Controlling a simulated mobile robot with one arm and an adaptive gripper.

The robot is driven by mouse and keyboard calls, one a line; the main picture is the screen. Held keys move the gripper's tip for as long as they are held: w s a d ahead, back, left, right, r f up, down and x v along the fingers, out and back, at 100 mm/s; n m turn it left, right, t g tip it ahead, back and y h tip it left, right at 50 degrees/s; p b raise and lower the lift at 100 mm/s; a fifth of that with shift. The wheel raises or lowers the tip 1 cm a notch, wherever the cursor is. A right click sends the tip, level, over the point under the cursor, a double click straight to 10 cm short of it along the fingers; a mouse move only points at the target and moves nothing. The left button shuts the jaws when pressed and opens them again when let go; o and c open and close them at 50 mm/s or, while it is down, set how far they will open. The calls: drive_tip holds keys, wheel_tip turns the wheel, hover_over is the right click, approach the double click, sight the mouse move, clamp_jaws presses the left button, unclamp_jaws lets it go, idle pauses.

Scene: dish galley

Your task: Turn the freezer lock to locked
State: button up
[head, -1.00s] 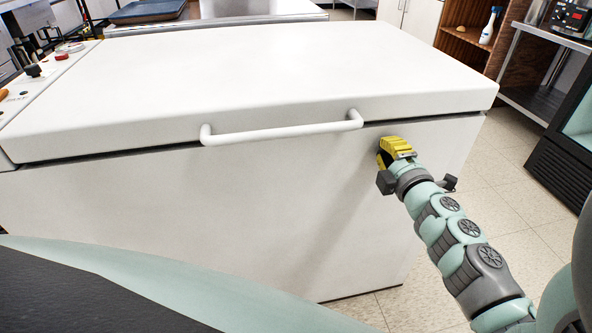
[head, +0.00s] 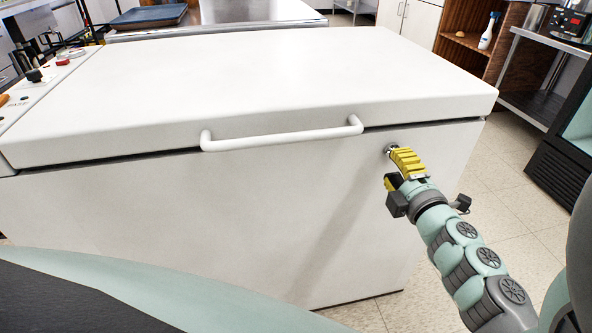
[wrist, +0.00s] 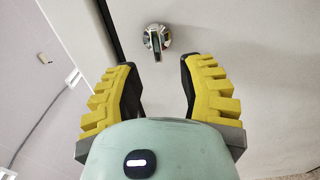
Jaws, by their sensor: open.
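The white chest freezer (head: 200,210) fills the middle of the head view, with its lid down. Its lock (head: 390,150) is a small round metal fitting on the front face, below the lid edge and right of the handle. In the wrist view the lock (wrist: 156,40) shows as a shiny round plate with a dark narrow key or tab. My gripper (head: 393,165) has yellow ribbed fingers and is just in front of the freezer face by the lock. In the wrist view my gripper (wrist: 157,72) is open and empty, with the lock beyond the gap between its fingertips, apart from them.
A white bar handle (head: 283,137) sticks out from the lid front, left of the lock. A control panel (head: 40,85) with knobs is at the freezer's left. Shelves with a spray bottle (head: 488,32) stand behind right. Tiled floor (head: 490,200) is clear at right.

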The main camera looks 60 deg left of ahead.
drive_tip(key=v, duration=0.8)
idle(0.4)
